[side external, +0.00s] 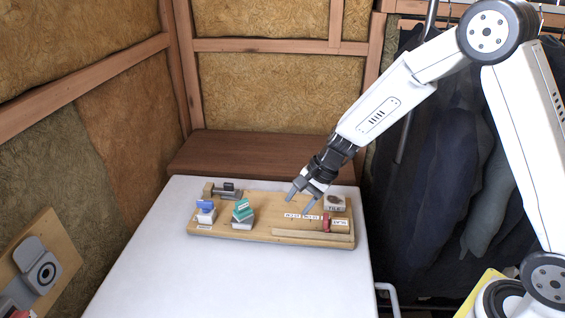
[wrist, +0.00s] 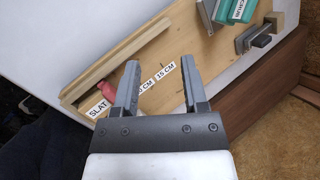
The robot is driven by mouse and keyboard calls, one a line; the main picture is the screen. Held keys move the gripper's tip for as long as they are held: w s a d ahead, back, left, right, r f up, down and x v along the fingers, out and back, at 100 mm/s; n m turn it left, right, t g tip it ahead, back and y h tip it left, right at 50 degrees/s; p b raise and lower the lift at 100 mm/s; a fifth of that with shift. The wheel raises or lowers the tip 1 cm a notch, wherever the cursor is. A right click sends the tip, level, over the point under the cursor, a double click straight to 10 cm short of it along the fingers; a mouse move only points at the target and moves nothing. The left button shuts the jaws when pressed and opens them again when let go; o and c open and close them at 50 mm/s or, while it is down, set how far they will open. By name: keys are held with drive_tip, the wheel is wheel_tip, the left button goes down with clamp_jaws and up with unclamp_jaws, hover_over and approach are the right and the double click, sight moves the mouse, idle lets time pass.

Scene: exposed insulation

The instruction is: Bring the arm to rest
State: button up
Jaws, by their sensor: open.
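My gripper (side external: 300,196) is open and empty, held above the right part of a wooden board (side external: 272,205) on the white table. In the wrist view, the two fingers of my gripper (wrist: 161,82) stand apart over the same board (wrist: 150,80), with nothing between them but board and labels. A red piece (side external: 326,222) lies by the SLAT label; in the wrist view it (wrist: 107,91) is partly hidden behind a finger. Whether the fingertips touch the board cannot be told, but they look above it.
On the board are a green-topped block (side external: 242,211), a blue-topped block (side external: 205,210), a grey metal fixture (side external: 228,191), a tile holder (side external: 335,202) and a wooden strip (side external: 310,237). The front of the white table (side external: 230,280) is clear. Dark clothes (side external: 440,170) hang at right.

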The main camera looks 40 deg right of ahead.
drive_tip(key=s+d+r+n+h, duration=0.1)
drive_tip(key=s+d+n+h, duration=0.1)
drive_tip(key=s+n, duration=0.4)
drive_tip(key=s+d+r+n+h, duration=0.2)
drive_tip(key=s+n, duration=0.5)
drive_tip(key=s, duration=0.4)
drive_tip(key=shift+s+d+h, duration=0.35)
drive_tip(key=shift+d+h, duration=0.15)
drive_tip(key=shift+d, duration=0.4)
